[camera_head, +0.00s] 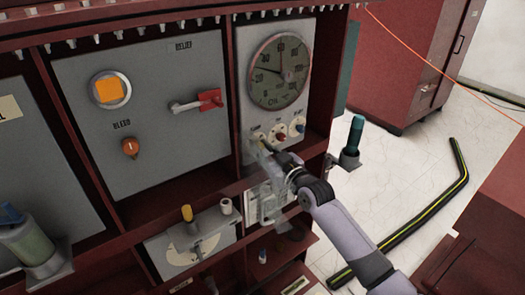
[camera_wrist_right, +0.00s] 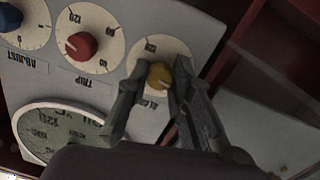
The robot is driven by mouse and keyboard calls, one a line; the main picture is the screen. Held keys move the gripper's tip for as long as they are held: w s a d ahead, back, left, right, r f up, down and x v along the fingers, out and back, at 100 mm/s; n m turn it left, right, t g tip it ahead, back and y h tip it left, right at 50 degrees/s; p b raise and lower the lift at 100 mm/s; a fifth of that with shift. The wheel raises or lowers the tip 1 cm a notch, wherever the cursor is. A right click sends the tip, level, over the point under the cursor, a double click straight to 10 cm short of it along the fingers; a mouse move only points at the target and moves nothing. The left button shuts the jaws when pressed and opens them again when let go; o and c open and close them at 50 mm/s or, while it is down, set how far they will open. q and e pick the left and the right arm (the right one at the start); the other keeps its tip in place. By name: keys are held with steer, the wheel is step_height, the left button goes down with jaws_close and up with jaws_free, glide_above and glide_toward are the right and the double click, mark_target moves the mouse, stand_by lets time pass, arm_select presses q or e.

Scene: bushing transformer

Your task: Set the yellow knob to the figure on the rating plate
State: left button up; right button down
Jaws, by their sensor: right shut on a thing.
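The yellow knob (camera_wrist_right: 159,76) sits on a round cream dial (camera_wrist_right: 150,50) on a grey panel, and its label is partly hidden by a finger. My right gripper (camera_wrist_right: 152,92) is shut on the yellow knob, one finger on each side. In the head view this gripper (camera_head: 264,147) reaches the panel's lower left and mostly covers the knob. I cannot read the knob's setting. A white printed plate (camera_head: 253,193) below the panel is partly behind my gripper; its text is too small to read, so I cannot tell if it is the rating plate. My left gripper is not in view.
A red knob (camera_wrist_right: 81,46) marked TRIP and a blue knob (camera_wrist_right: 8,17) marked ADJUST are alongside. A large round gauge (camera_head: 280,70) is above them. A teal-topped post (camera_head: 355,133) stands to the right. A yellow-topped post (camera_head: 187,213) rises from a lower box.

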steer(key=shift+m, duration=1.2)
steer(key=c, duration=1.4)
jaws_free()
steer(key=v, duration=1.2)
steer(key=shift+r, duration=0.2)
steer(key=shift+f, duration=0.1)
